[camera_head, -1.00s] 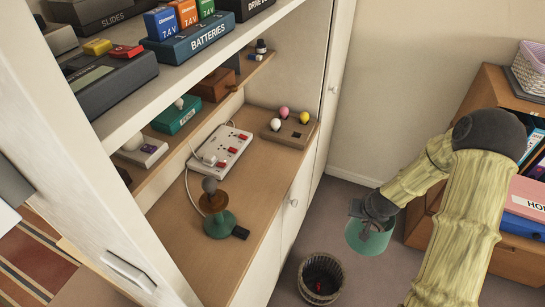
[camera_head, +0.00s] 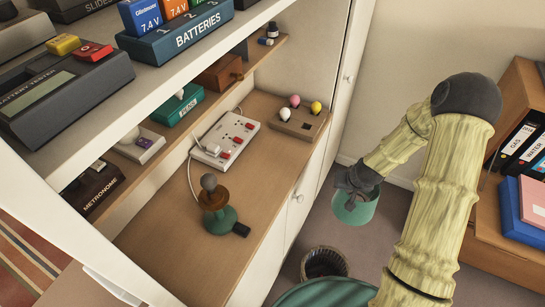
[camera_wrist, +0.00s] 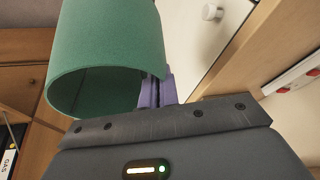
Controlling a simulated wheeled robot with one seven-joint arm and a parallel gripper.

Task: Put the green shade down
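The green shade (camera_head: 356,209) hangs in the air from my gripper (camera_head: 357,182), in front of the cabinet's lower doors. In the wrist view the shade (camera_wrist: 105,50) is a hollow green cylinder, its open end toward the camera. The purple fingers (camera_wrist: 157,92) are shut on its wall at the right side. One finger is partly hidden by the shade. A lamp base (camera_head: 220,221) with a green foot, brown neck and bare grey bulb stands upright on the wooden counter, apart from the shade.
The wooden counter (camera_head: 258,185) has bare room right of the lamp base. A power strip (camera_head: 228,140) and a box with coloured bulbs (camera_head: 300,122) lie farther back. A wicker basket (camera_head: 325,263) stands on the floor. A wooden file cabinet (camera_head: 510,225) is at right.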

